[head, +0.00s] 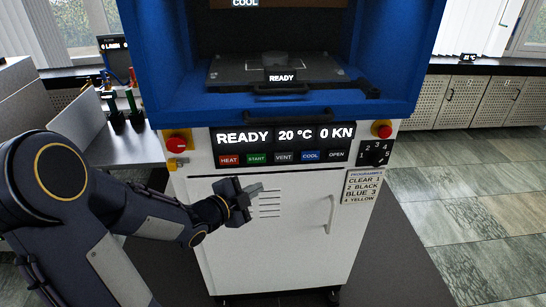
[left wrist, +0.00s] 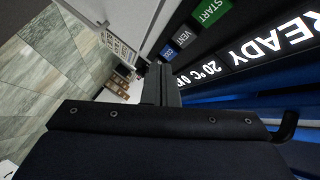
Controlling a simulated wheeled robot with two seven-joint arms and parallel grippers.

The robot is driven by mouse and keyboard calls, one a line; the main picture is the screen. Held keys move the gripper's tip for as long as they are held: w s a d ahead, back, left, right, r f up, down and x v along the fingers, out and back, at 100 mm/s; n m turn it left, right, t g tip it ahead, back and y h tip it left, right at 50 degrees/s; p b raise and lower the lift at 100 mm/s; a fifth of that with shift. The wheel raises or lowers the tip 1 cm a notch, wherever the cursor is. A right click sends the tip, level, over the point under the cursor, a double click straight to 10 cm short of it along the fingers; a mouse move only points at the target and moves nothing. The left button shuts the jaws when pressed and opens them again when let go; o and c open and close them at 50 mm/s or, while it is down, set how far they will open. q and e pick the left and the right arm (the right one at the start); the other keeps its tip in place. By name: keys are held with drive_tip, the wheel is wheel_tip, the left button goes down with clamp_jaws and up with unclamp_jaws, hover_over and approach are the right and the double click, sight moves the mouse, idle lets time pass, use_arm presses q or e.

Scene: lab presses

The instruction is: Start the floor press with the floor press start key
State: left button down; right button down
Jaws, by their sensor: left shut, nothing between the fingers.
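The floor press (head: 280,235) is a white cabinet with a blue frame on top. Its panel display (head: 285,137) reads READY, 20 °C and 0 KN. Below the display is a row of keys, with the green START key (head: 257,159) between the red HEAT key (head: 229,160) and the dark VENT key (head: 284,157). The START key also shows at the top of the left wrist view (left wrist: 209,12). My left gripper (head: 257,188) is shut and empty, below the START key in the head view and apart from it. Its shut fingers (left wrist: 160,82) show in the left wrist view. My right gripper is not in view.
Red knobs (head: 177,144) (head: 382,130) flank the panel. A door handle (head: 330,214) sticks out of the cabinet. A bench (head: 140,150) stands left; the tiled floor at right is clear.

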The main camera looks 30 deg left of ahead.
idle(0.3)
use_arm(q)
drive_tip(key=p, duration=0.2)
approach(264, 161)
drive_tip(key=w+d+f, duration=0.1)
drive_tip(key=w+d, duration=0.1)
drive_tip(key=w, duration=0.1)
drive_tip(key=shift+w+a+f, duration=0.1)
drive_tip(key=shift+w+a, duration=0.15)
drive_tip(key=shift+w, duration=0.3)
drive_tip(key=shift+w, duration=0.1)
idle(1.6)
drive_tip(key=shift+w+a, duration=0.2)
drive_tip(key=shift+w, duration=0.05)
